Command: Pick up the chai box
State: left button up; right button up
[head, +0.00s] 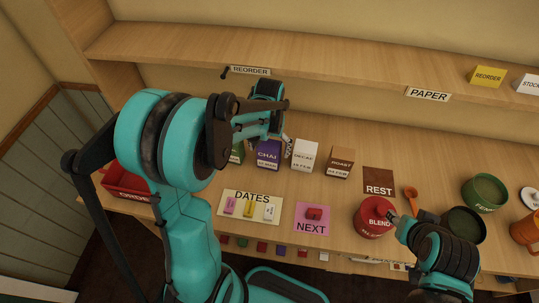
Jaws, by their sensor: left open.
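The chai box (268,154) is a purple box labelled CHAI, upright on the counter in the row of boxes. My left gripper (282,137) is over the back of this row, just above and behind the chai box. It is open, with its fingers partly hidden, and I cannot tell if it touches the box. My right gripper (394,214) is low at the right, by the red BLEND tin (374,218); its fingers are mostly hidden by its own wrist.
A white DECAF box (304,156) and a brown ROAST box (340,163) stand right of the chai box, a green box (237,153) close on its left. A shelf (330,72) overhangs behind. DATES (235,214) and NEXT (311,229) mats lie in front.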

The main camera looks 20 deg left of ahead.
pick_arm(q)
notch_tip(320, 180, down, 3)
jog(key=shift+r, duration=0.1)
jog(key=shift+s, duration=0.1)
jog(key=c, duration=1.4)
jog(key=shift+r, duration=0.15)
